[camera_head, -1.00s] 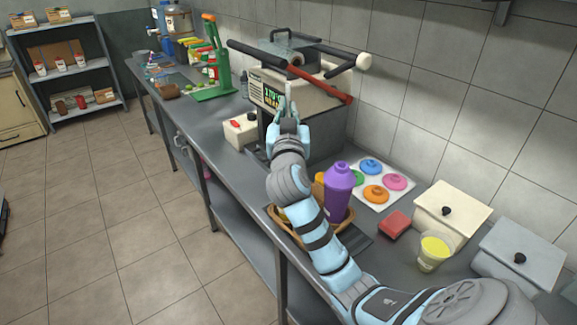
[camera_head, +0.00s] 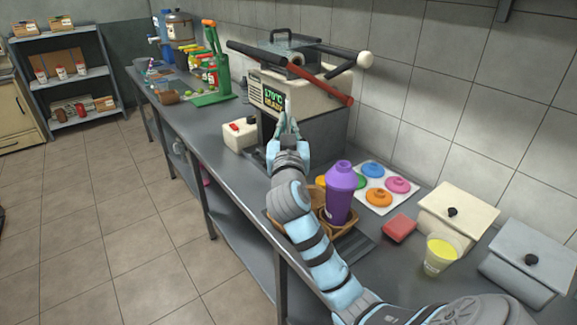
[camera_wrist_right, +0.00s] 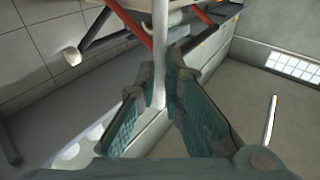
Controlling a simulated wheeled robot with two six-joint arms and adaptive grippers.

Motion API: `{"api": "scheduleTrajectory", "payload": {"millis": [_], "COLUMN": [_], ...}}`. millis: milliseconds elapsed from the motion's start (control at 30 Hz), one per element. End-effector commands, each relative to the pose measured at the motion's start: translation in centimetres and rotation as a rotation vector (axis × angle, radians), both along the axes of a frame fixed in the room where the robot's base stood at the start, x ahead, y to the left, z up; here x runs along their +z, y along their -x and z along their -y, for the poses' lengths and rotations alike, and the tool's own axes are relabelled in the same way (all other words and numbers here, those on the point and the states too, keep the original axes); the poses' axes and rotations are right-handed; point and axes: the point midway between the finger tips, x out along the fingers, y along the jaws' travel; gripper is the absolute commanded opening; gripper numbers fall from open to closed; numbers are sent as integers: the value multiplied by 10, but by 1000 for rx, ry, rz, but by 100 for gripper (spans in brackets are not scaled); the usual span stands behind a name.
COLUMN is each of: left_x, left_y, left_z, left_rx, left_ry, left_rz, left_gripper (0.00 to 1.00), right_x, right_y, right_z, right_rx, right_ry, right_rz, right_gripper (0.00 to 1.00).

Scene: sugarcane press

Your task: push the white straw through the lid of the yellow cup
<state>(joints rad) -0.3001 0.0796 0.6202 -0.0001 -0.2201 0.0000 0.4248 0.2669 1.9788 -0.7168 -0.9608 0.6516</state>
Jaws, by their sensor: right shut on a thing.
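My right gripper (camera_head: 289,130) is shut on the white straw (camera_head: 288,106) and holds it upright in front of the press. In the right wrist view the straw (camera_wrist_right: 160,45) stands between the fingers (camera_wrist_right: 158,100) and runs up out of the picture. The clear cup with yellow drink (camera_head: 440,256) stands on the counter at the lower right, well apart from the gripper and straw. I cannot tell whether a lid is on it. My left gripper is not in view.
The sugarcane press (camera_head: 310,100) stands behind the gripper. A purple shaker (camera_head: 340,195) stands in a basket near my forearm. A tray of coloured lids (camera_head: 402,203), a red block (camera_head: 399,228), a cream box (camera_head: 460,212) and a grey box (camera_head: 530,258) are near the cup.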

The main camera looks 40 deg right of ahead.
Motion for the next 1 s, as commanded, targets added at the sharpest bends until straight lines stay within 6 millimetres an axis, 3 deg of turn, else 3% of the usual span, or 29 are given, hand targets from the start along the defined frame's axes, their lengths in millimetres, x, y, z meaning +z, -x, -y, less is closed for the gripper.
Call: {"api": "scheduleTrajectory", "payload": {"millis": [1000], "left_x": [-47], "left_y": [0], "left_z": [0], "left_rx": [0], "left_ry": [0], "left_rz": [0], "left_gripper": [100], "right_x": [-53], "right_y": [0], "right_z": [0], "right_rx": [0], "right_ry": [-1], "right_rz": [-1], "right_gripper": [1]}}
